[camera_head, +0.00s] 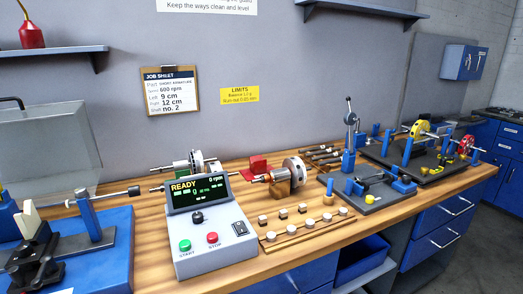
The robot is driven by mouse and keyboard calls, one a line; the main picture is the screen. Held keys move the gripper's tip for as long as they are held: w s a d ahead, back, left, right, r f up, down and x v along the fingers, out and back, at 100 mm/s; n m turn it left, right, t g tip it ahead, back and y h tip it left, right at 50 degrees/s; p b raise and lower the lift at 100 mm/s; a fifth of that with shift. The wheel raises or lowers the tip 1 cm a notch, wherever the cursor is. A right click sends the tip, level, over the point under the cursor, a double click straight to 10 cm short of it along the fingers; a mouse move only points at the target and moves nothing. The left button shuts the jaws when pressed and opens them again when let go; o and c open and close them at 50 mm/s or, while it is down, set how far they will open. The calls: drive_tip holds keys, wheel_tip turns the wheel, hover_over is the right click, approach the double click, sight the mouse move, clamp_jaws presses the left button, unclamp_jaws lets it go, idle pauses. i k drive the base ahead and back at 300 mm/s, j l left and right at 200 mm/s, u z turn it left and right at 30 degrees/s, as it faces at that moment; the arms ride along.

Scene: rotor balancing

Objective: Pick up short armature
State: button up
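A short rotor with a copper-coloured winding and a silver disc (280,175) lies on the wooden bench, right of the control box; it looks like the short armature. Its shaft is roughly level, and its underside is partly hidden. A second rotor with silver and green parts (197,162) is behind the control box, which hides part of it. I cannot read a label on either. The job sheet (170,91) on the wall appears to name the short armature. My gripper is not in view.
The grey control box (212,232) reads READY and stands in front of the rotors. A wooden strip with several small weights (307,229) lies at the bench's front. A red block (259,166) is beside the copper rotor. Blue machine parts (95,245) fill the left; dark fixtures (375,200) crowd the right.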

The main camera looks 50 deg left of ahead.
sight(293, 169)
drive_tip(key=i+u, duration=0.15)
drive_tip(key=u, duration=0.25)
drive_tip(key=i+u, duration=0.15)
drive_tip(key=u, duration=0.3)
drive_tip(key=i+l+u, duration=0.1)
drive_tip(key=u, duration=0.3)
drive_tip(key=i+l+u, duration=0.15)
drive_tip(key=u, duration=0.3)
drive_tip(key=i+l+u, duration=0.1)
drive_tip(key=u, duration=0.3)
drive_tip(key=i+l+u, duration=0.2)
drive_tip(key=u, duration=0.15)
drive_tip(key=i+l+u, duration=0.2)
drive_tip(key=u, duration=0.2)
